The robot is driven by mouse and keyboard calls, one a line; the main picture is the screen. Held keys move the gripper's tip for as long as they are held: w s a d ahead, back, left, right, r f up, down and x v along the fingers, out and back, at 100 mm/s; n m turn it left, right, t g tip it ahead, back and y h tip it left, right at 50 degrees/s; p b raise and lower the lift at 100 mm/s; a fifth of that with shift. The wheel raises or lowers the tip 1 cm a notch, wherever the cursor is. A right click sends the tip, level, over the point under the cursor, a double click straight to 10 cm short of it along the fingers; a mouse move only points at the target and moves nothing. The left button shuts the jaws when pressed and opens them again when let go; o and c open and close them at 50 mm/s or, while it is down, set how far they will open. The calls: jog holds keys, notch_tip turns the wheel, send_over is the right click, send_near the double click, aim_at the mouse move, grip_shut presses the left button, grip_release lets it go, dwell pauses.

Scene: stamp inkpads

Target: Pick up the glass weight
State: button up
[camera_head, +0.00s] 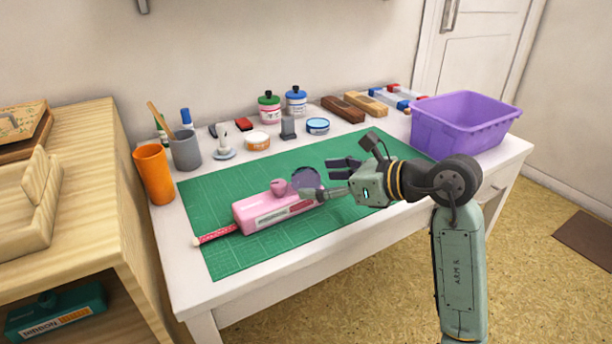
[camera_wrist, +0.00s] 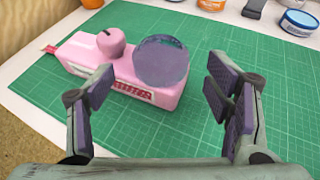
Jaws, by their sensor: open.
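The glass weight (camera_head: 304,178) is a round, clear, bluish-purple piece at the right end of a pink box-like stamp item (camera_head: 262,213) on the green mat. In the wrist view the glass weight (camera_wrist: 161,61) overlaps the pink item (camera_wrist: 75,55); whether it rests on it or just beside it I cannot tell. My gripper (camera_head: 322,178) is open and empty, close to the glass weight from the right. In the wrist view my gripper (camera_wrist: 158,92) has its fingers spread wide, with the glass weight between and beyond them.
The green cutting mat (camera_head: 225,185) has free room in front and behind. A pink-red stick (camera_head: 216,236) lies at the pink item's left end. Cups, ink bottles, tins and wooden blocks line the table's back. A purple bin (camera_head: 465,125) stands at the right, a wooden shelf at the left.

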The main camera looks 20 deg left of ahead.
jog(key=shift+x, duration=0.8)
jog(key=shift+c, duration=0.3)
